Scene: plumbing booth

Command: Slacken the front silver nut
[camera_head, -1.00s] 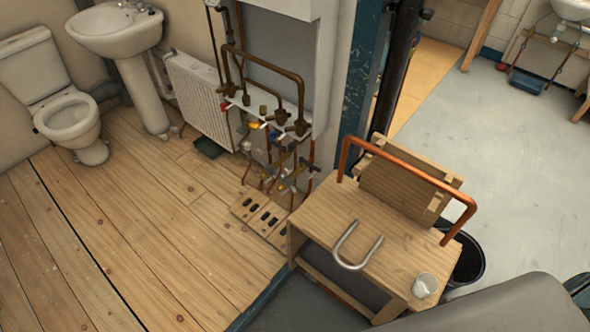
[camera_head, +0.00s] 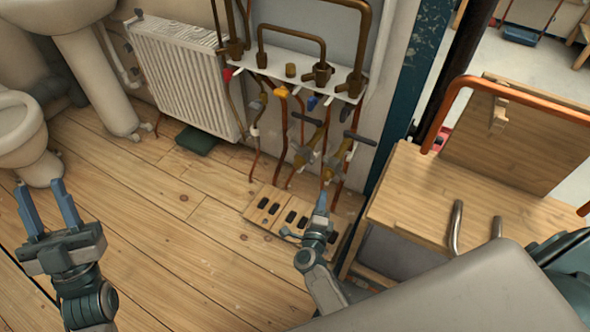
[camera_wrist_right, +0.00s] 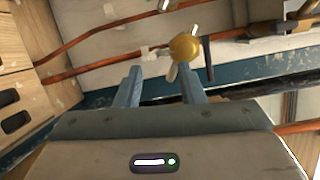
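The copper pipes (camera_head: 285,135) run down from a white manifold shelf (camera_head: 300,87). Two brass-coloured valves with dark cross handles sit low on them, a left one (camera_head: 306,152) and a right one (camera_head: 342,157). Silvery fittings show there, but I cannot tell which is the front silver nut. My right gripper (camera_head: 321,200) is below these valves, seen nearly edge-on. In the right wrist view my right gripper (camera_wrist_right: 160,82) is open and empty, with a yellow round part (camera_wrist_right: 185,46) just beyond its right finger. My left gripper (camera_head: 44,190) is open and empty over the floor.
A wooden block with dark slots (camera_head: 262,207) lies on the floor by my right gripper. A wooden bench (camera_head: 420,190) with a bent silver tube (camera_head: 455,228) stands right. A radiator (camera_head: 180,82), basin and toilet (camera_head: 25,140) are left.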

